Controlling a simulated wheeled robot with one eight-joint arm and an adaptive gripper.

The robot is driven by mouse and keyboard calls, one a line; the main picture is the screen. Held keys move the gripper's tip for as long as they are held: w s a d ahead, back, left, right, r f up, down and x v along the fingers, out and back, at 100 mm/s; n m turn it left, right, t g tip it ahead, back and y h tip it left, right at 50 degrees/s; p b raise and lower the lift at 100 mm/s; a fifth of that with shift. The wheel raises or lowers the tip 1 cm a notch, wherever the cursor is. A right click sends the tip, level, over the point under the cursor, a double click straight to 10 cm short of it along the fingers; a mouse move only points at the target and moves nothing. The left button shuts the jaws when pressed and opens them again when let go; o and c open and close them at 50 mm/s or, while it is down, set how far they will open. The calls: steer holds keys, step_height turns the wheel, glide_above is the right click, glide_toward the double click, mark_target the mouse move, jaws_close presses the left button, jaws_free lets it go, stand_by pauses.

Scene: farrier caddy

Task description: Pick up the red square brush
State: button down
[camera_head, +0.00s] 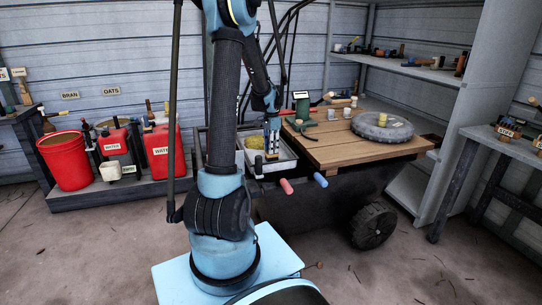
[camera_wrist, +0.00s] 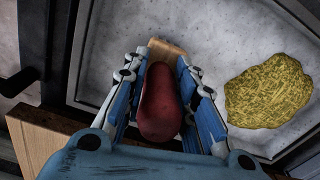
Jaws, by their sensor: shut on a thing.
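The brush shows in the wrist view as a rounded dark red body (camera_wrist: 160,105) with a pale wooden part (camera_wrist: 166,52) beyond it. My gripper (camera_wrist: 162,75) has its two blue fingers on either side of the red body and is shut on it. In the head view my gripper (camera_head: 271,150) points down over the grey tray (camera_head: 284,163) on the caddy. The brush is too small there to make out clearly. The wrist view shows it over the tray floor (camera_wrist: 215,35); I cannot tell whether it touches the floor.
A yellow clump (camera_wrist: 268,92) lies in the tray, right of my gripper. The caddy's wooden top (camera_head: 350,150) carries a grey round pan (camera_head: 382,127) and small items. A red bucket (camera_head: 65,160) and red water cans (camera_head: 161,150) stand left. Shelves are at the right.

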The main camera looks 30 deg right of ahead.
step_height(320, 180, up, 10)
steer(key=shift+r, duration=0.1)
stand_by(0.6)
steer(key=c, duration=2.1)
jaws_free()
jaws_close()
